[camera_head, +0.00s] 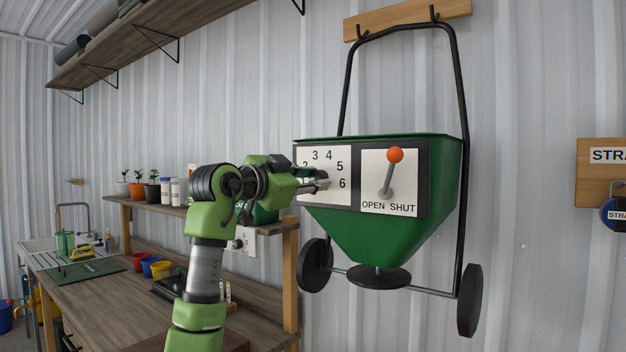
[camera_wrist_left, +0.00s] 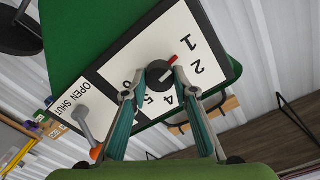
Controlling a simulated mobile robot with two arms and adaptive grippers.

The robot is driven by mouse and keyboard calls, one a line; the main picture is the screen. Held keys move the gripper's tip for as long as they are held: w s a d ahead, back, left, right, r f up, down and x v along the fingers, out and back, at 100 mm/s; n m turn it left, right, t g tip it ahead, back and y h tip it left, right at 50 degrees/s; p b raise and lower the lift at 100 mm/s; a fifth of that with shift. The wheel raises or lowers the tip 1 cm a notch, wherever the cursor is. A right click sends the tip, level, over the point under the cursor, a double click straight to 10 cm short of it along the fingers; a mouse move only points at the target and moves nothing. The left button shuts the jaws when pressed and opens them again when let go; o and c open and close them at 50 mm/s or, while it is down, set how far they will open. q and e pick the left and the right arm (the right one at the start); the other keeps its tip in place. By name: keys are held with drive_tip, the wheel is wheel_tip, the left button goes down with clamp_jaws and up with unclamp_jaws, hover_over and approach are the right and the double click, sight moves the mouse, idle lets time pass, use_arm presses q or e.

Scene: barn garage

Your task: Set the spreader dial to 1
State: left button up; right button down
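The green spreader (camera_head: 385,225) hangs on the wall, with a white dial panel (camera_head: 310,160) numbered 1 to 6 on its left front. In the wrist view, the round black dial (camera_wrist_left: 158,76) has a red pointer mark (camera_wrist_left: 172,60) angled up-right, roughly toward the 1 (camera_wrist_left: 188,40). My left gripper (camera_head: 317,181) is in front of the dial, hiding most of it in the head view. In the wrist view, its fingers (camera_wrist_left: 160,94) are apart, one on each side of the dial, with visible gaps. Whether they touch the panel is unclear. My right gripper is not in view.
Right of the dial, the open/shut lever (camera_head: 387,178) with an orange knob (camera_head: 395,155) stands out from its own white panel. A workbench (camera_head: 110,300) with pots, and a shelf above, lie left. The wall right of the spreader is clear until a wooden board (camera_head: 598,165).

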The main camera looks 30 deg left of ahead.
use_arm(q)
drive_tip(key=o, duration=0.3)
drive_tip(key=s, duration=1.2)
drive_tip(key=shift+a, duration=0.45)
